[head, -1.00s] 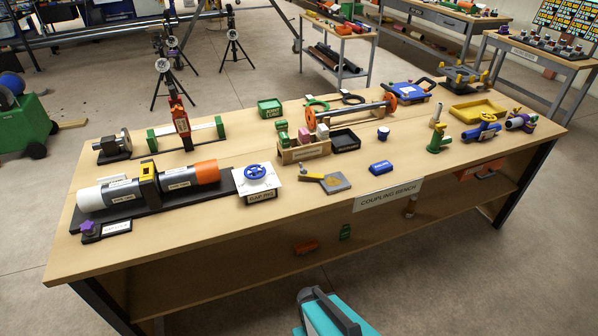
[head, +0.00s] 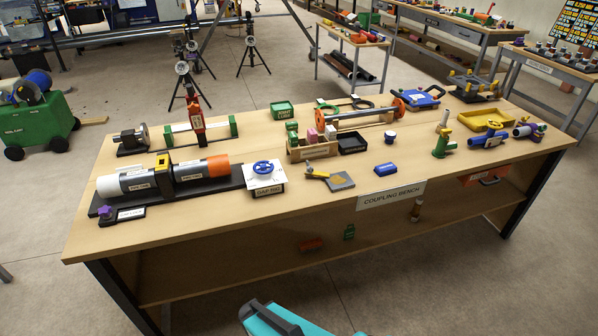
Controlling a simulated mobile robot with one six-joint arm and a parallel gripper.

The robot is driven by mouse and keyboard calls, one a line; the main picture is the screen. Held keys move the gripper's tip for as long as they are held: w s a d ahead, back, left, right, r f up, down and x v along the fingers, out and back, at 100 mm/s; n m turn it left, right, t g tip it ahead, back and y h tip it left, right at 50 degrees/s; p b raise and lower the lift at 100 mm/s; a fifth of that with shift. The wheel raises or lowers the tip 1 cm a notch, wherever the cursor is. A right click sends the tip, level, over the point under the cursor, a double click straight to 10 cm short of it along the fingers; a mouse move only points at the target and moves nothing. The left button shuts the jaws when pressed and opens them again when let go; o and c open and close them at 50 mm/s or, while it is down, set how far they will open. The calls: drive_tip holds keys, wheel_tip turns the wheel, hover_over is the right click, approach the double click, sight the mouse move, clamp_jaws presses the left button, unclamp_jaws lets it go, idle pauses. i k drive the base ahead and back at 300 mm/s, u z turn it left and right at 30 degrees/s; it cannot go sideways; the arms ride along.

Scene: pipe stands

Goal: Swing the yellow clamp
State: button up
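The yellow clamp (head: 163,162) is at the middle of a pipe assembly on the left part of the bench, in the head view. It sits at the meeting of a white-and-grey pipe (head: 125,184) and a grey pipe with an orange end (head: 217,166). The pipes lie on a long black base (head: 235,178). The clamp is small here, and I cannot tell whether it is open or closed. My gripper is not in view; only a teal part of my arm shows at the bottom edge.
The wooden bench (head: 250,215) has a purple knob (head: 104,212) at its front left and a plate with a blue handwheel (head: 263,168) right of the pipes. Floor in front is clear.

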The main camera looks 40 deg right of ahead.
sight(324, 174)
drive_tip(key=u, duration=0.95)
drive_tip(key=k, duration=1.2)
drive_tip(key=z, duration=0.5)
drive_tip(key=i, duration=1)
drive_tip(key=u, duration=0.1)
